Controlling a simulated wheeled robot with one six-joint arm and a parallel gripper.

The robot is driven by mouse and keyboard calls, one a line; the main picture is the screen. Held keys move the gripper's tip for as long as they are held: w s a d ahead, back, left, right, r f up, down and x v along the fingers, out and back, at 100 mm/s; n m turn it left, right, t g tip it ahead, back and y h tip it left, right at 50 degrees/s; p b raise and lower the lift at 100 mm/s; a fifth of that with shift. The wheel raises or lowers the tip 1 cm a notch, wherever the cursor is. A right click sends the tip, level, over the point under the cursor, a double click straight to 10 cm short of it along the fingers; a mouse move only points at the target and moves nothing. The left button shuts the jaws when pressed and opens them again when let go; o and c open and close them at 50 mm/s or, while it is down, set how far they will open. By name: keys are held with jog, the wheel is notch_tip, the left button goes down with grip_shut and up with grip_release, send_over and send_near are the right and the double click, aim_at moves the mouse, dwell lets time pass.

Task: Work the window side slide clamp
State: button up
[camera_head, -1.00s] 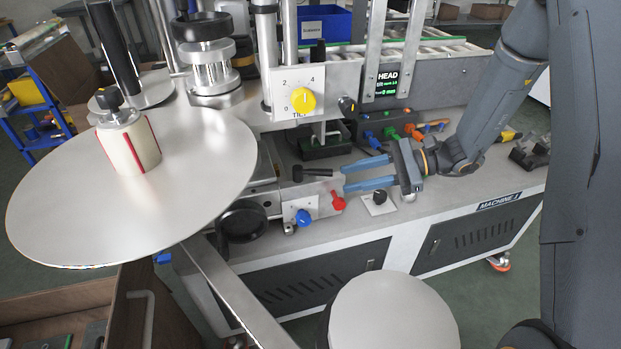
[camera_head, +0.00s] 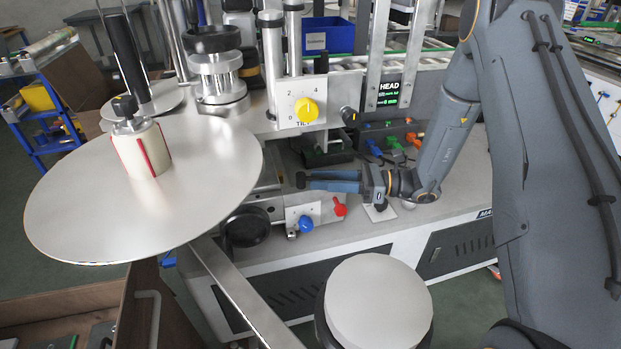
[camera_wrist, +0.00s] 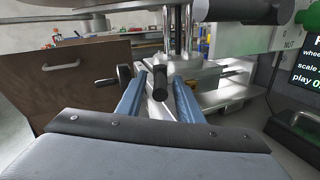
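A black lever (camera_head: 300,180) sits on the slide at the base of the labelling head. I take it for the slide clamp, but no label on it can be read. My gripper (camera_head: 312,181) reaches in from the right with its blue fingers at the lever, and they hide part of it. In the wrist view my gripper (camera_wrist: 157,78) is open, and the black lever (camera_wrist: 160,80) shows between its two fingers, with gaps on both sides. Whether a finger touches it I cannot tell.
A black handwheel (camera_head: 248,227) is to the left. The yellow tilt knob (camera_head: 307,110) is above. A large reel disc (camera_head: 90,215) fills the left side.

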jog(key=shift+w+a, duration=0.1)
jog(key=shift+a, duration=1.35)
jog(key=shift+c, duration=0.4)
grip_shut()
